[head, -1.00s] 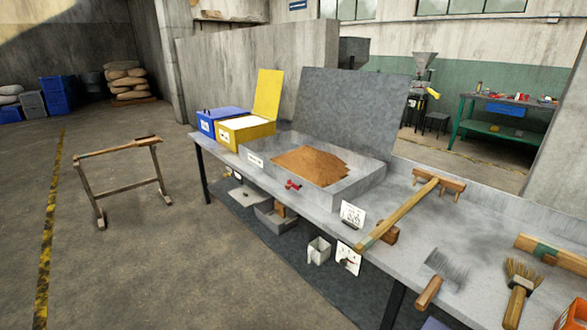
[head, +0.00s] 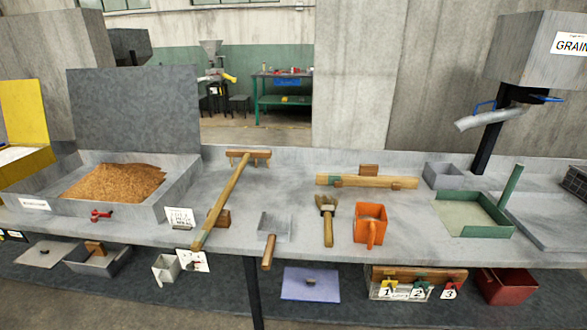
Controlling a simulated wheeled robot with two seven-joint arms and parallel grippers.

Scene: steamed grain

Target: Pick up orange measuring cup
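The orange measuring cup (head: 370,226) stands on the grey workbench (head: 290,180), right of the middle of the head view. It is a squarish orange cup with its handle on the side facing me. A brush (head: 327,218) with a wooden handle lies just to its left. Neither of my grippers shows in the head view.
A long wooden rake (head: 222,200), a scraper (head: 272,235) and a wooden bar (head: 366,181) lie on the bench. A grain tray (head: 170,210) stands left, a green-edged tray (head: 490,229) right. A grain spout (head: 490,118) overhangs the right side. A shelf below holds several things.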

